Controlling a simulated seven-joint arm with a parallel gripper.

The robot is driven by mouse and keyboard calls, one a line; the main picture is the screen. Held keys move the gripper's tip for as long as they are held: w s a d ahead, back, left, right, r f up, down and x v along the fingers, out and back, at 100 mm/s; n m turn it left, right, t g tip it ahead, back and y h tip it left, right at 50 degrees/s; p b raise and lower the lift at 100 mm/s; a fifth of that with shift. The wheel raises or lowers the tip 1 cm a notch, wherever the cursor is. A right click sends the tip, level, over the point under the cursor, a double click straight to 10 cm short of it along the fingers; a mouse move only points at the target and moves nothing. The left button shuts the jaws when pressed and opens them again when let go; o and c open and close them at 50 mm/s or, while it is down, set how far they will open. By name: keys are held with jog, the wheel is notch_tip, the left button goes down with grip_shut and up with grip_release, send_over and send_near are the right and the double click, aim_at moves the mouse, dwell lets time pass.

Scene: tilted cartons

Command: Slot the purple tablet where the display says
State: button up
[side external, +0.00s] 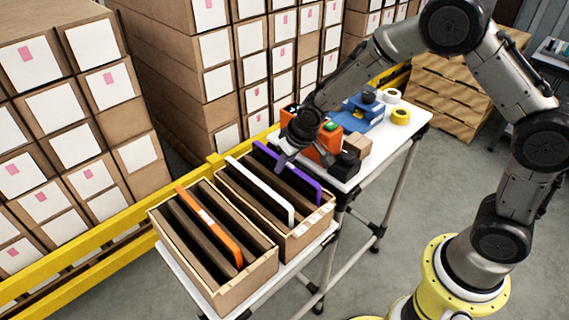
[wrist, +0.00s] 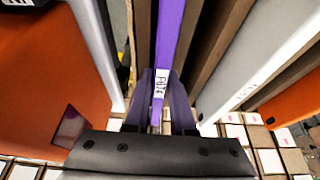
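The purple tablet (side external: 290,176) stands on edge in the right carton (side external: 290,245), its top edge showing above the dividers. In the wrist view the purple tablet (wrist: 172,40) runs between my gripper's fingers and has a small white label with dark print. My gripper (side external: 286,160) is at the tablet's top edge, with one finger on each side (wrist: 163,98). The fingers are close to its faces, but whether they press on it I cannot tell. A white tablet (side external: 262,190) stands in the same carton. I cannot make out a readable display.
The left carton (side external: 235,290) holds an orange tablet (side external: 208,225) between brown dividers. Behind the cartons, a white table (side external: 405,118) carries orange, blue and black items and tape rolls. A yellow rail (side external: 100,240) and stacked boxes stand at the left.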

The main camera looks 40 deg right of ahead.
jog(key=o, duration=0.4)
jog(key=shift+s+f, duration=0.1)
jog(key=shift+s+r, duration=0.1)
jog(key=shift+r, duration=0.4)
jog(key=v, duration=1.3)
jog(key=shift+r, duration=3.5)
